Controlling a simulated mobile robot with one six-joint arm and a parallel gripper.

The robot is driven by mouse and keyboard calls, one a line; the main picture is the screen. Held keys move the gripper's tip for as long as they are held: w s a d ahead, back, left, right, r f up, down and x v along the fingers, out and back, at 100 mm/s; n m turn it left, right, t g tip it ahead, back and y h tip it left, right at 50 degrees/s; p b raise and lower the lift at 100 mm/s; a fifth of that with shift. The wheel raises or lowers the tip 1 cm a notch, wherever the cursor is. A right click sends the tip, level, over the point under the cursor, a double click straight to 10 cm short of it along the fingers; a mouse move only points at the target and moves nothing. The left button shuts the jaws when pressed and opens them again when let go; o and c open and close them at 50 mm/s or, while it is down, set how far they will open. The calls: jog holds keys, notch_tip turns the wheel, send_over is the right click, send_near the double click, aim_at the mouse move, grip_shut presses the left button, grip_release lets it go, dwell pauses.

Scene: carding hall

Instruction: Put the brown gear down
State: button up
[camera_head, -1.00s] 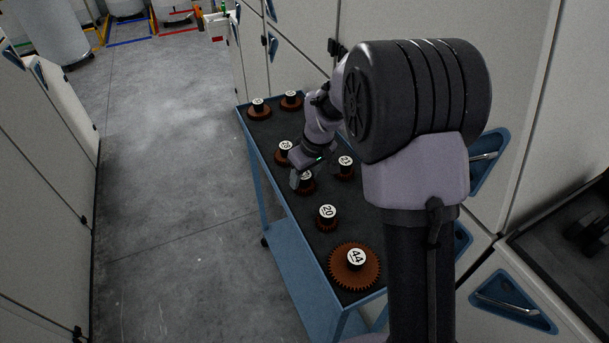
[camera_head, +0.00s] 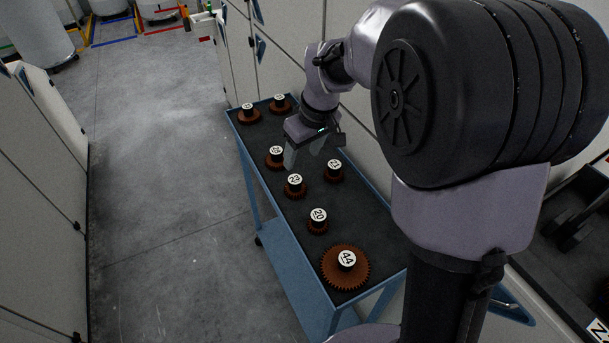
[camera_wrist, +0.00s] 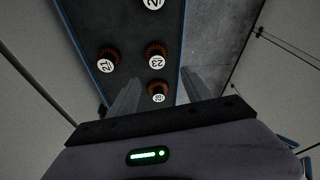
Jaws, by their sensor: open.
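Several brown gears with black hubs and white number labels stand on the dark top of a blue cart (camera_head: 377,232). The brown gear labelled 23 (camera_head: 295,191) sits upright mid-cart near the left edge; it also shows in the wrist view (camera_wrist: 157,49). My gripper (camera_head: 303,160) is open and empty, raised just behind gear 23 and apart from it. In the wrist view, a smaller-looking labelled gear (camera_wrist: 158,86) appears between my spread fingers (camera_wrist: 159,88), below them on the cart top.
Gear 21 (camera_head: 335,177), gear 20 (camera_head: 318,228) and large gear 44 (camera_head: 345,278) stand nearby. Two more gears (camera_head: 248,117) (camera_head: 280,108) stand at the far end. Machine cabinets line the cart's right side. The grey floor (camera_head: 165,190) at left is clear.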

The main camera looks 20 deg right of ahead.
jog(key=s+a+r+m+t, duration=0.1)
jog(key=s+a+r+m, duration=0.2)
jog(key=s+r, duration=0.6)
jog(key=s+a+f+m+t, duration=0.1)
jog(key=s+m, duration=0.4)
jog(key=s, duration=1.2)
jog(key=shift+a+f+m+t+y, duration=0.15)
jog(key=shift+a+m+t+y, duration=0.15)
jog(key=shift+a+m+t, duration=0.15)
